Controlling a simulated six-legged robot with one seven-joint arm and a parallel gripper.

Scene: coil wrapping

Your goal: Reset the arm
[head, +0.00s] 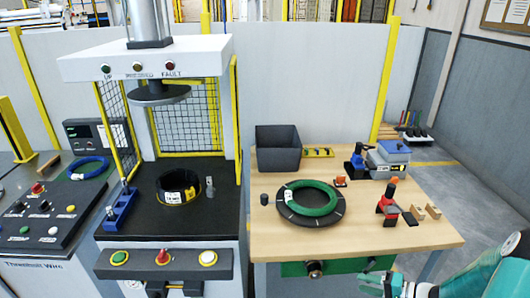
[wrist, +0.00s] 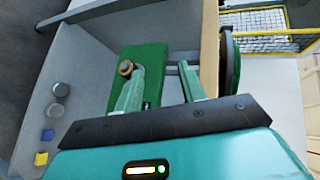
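My teal gripper (head: 378,282) is at the bottom right of the head view, low in front of the wooden worktable (head: 430,236) and partly cut off by the frame edge. In the wrist view my gripper (wrist: 160,78) has its two green fingers spread apart, with nothing visible between them. A green panel with a round knob (wrist: 125,68) shows behind the fingers. On the worktable a green coil (head: 312,188) lies on a dark round plate (head: 333,217), clear of my gripper.
A dark bin (head: 278,152), a blue-grey device (head: 388,157) and a red-and-black tool (head: 388,207) stand on the worktable. The press machine (head: 168,150) with yellow-edged mesh guards stands to the left. Open grey floor (head: 465,190) lies to the right.

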